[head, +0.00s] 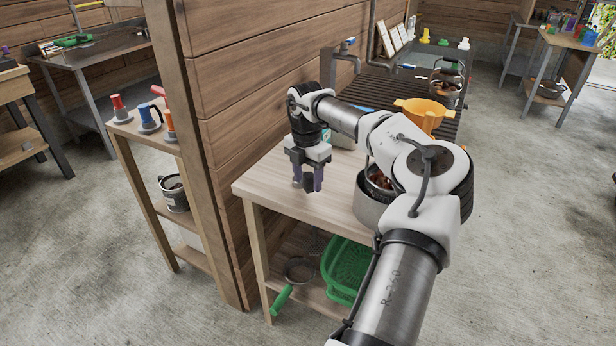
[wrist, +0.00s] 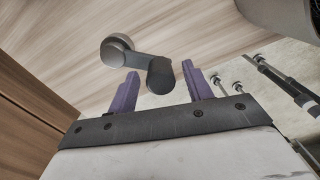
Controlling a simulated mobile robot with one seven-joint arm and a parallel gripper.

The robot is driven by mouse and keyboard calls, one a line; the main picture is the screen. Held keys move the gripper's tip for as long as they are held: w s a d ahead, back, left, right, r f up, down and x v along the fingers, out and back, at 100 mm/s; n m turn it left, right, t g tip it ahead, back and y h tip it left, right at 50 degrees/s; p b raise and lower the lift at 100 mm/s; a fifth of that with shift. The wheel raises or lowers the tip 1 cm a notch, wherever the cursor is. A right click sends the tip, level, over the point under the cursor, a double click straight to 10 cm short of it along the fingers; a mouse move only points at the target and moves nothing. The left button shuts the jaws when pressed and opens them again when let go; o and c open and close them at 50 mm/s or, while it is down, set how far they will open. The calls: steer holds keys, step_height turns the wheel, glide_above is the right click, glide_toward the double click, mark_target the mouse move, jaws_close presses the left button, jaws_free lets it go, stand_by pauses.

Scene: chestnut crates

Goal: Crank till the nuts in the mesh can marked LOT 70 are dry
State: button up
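My gripper (head: 308,183) points down over the near left part of the wooden table. In the wrist view its two purple fingers (wrist: 160,72) stand apart. A dark crank-like piece with a grey round knob (wrist: 117,50) shows between and beyond them; its black end overlaps the gap, and gaps seem to show on both sides. A round metal vessel with brown nuts (head: 378,180) stands on the table, partly behind my arm. Another can with nuts (head: 445,88) and a raised handle stands farther back. I can read no LOT 70 marking in either view.
The wooden table (head: 262,186) is bare at its near left corner, beside a plank wall. An orange strainer (head: 425,112) stands behind my arm. A green basket (head: 346,268) and a green-handled pan (head: 297,270) lie on the shelf below. A side stand holds coloured handles (head: 149,118).

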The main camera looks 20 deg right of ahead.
mark_target(307, 174)
step_height(307, 174, up, 14)
steer(key=b, duration=0.1)
stand_by(0.6)
steer(key=shift+w+f, duration=0.1)
steer(key=shift+f, duration=0.05)
